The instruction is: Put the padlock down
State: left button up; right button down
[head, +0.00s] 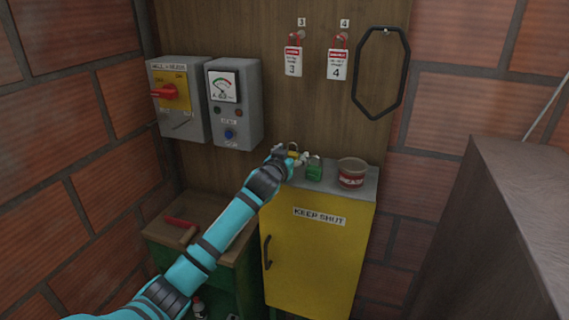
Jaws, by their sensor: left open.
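My right gripper is out of view.
A dark red tin (351,180) stands right of the green padlock. Tags 3 (293,61) and 4 (337,65) hang on the wooden board with a black loop (404,75). Two grey switch boxes (235,110) are at left. A dark block (515,200) fills the right.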

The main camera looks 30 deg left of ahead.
pick_arm(q)
jog(key=b+v, duration=0.2)
jog(key=v, duration=0.9)
jog(key=shift+s, duration=0.1)
